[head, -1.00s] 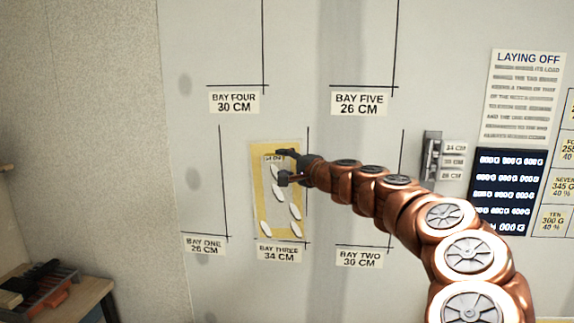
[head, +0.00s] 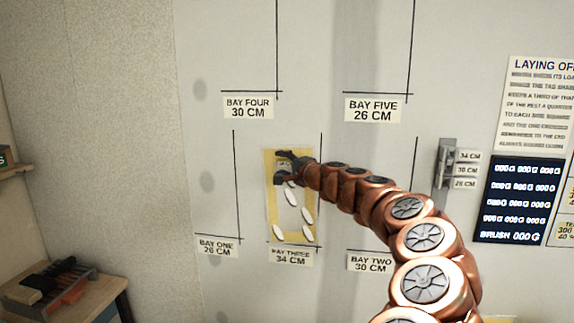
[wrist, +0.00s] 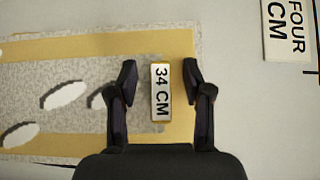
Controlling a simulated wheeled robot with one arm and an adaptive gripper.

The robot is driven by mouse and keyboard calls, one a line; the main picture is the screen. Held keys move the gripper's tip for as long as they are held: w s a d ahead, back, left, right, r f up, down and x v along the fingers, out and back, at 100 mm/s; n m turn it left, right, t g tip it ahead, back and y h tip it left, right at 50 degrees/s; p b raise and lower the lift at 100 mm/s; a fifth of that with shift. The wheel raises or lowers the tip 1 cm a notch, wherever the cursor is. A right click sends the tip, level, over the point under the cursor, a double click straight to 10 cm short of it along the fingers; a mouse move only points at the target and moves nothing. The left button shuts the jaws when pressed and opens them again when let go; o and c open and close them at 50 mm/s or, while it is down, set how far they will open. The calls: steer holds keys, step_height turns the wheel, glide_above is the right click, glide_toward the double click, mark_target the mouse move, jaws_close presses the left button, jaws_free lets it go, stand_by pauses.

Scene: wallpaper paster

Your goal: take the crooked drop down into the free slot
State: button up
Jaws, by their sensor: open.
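The drop (head: 309,188), a strip with yellow edges, a speckled grey middle and white leaf-like ovals, hangs on the wall at bay three. In the wrist view the drop (wrist: 100,43) lies sideways, with a 34 CM tag (wrist: 161,91) near its top end. My gripper (head: 281,166) is at the top of the drop. In the wrist view the open jaws of my gripper (wrist: 160,75) stand on either side of the tag with gaps. I cannot tell whether they touch the wall. My gripper and arm hide part of the drop's upper right.
Bay one (head: 217,247), bay two (head: 369,262), bay four (head: 248,107) and bay five (head: 373,109) show bare wall. A rack (head: 446,165) with 34, 30 and 26 CM labels is at right, beside a dark board (head: 517,200). A bench with tools (head: 60,288) stands lower left.

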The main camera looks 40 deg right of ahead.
steer(key=shift+c, duration=0.2)
jaws_close()
stand_by(0.3)
steer(key=shift+s+a, duration=0.45)
steer(key=shift+a, duration=0.1)
steer(key=shift+s+a+b, duration=0.3)
steer(key=shift+a+b, duration=0.15)
steer(key=shift+a, duration=0.15)
steer(key=shift+s+a+b, duration=0.4)
steer(key=shift+s+a, duration=0.3)
steer(key=shift+a, duration=0.25)
stand_by(0.5)
steer(key=s+a+b, duration=0.2)
steer(key=s+a, duration=0.2)
steer(key=a, duration=0.1)
steer(key=shift+a, duration=0.35)
stand_by(0.4)
